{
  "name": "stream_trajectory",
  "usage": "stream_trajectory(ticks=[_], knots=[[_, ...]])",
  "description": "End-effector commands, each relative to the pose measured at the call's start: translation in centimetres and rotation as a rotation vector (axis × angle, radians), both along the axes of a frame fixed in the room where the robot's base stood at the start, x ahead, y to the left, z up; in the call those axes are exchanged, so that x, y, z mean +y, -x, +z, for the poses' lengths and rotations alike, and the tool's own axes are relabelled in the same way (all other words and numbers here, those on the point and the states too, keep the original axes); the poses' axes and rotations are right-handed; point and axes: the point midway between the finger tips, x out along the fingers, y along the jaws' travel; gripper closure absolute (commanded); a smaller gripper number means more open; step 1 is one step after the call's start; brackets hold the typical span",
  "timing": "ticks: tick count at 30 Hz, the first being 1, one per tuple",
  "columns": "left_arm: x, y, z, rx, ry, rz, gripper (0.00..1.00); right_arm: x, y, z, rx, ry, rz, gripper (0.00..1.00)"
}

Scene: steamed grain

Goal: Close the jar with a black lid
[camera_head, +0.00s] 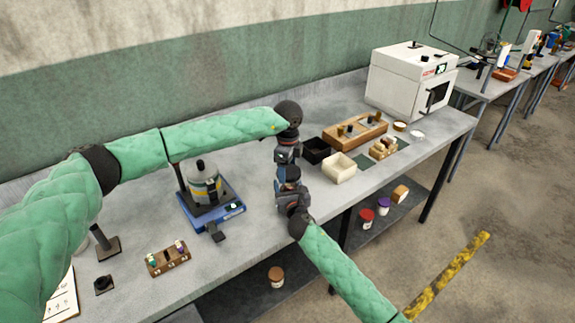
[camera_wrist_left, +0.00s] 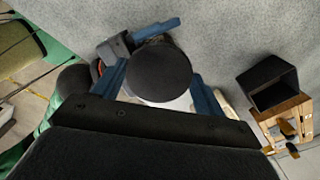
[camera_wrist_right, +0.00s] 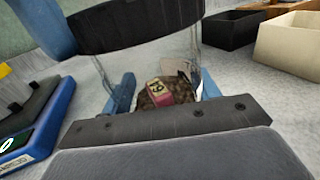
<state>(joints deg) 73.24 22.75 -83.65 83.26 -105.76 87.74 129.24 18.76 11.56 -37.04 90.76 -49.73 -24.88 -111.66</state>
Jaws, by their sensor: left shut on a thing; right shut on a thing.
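The black lid (camera_wrist_left: 160,72) is round and lies between the blue fingers of my left gripper (camera_wrist_left: 158,88), which is shut on it. The jar stands upright, with brown contents and a red-and-yellow tag low down. My right gripper (camera_wrist_right: 165,92) is shut around the jar's body. In the head view my left gripper (camera_head: 287,160) is directly above my right gripper (camera_head: 289,180), mostly hiding jar and lid.
A pot (camera_head: 204,184) stands on a blue hotplate (camera_head: 232,209) to the left. A black box (camera_head: 316,149) and a cream box (camera_head: 340,169) are close on the right. A small wooden rack (camera_head: 168,259) is at the front left. The bench between is clear.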

Motion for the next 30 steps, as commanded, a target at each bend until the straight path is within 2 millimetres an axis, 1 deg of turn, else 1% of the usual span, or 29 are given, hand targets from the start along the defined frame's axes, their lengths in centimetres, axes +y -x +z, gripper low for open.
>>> stream_trajectory(ticks=[17, 30], knots=[[-0.01, -0.01, -0.07, -0.001, 0.0, 0.0, 0.49, -0.01, 0.0, -0.02, 0.0, 0.0, 0.0, 0.81], [-0.02, -0.01, -0.73, -0.001, 0.0, -0.001, 0.49, -0.01, 0.01, -0.03, 0.0, 0.0, 0.0, 0.81]])
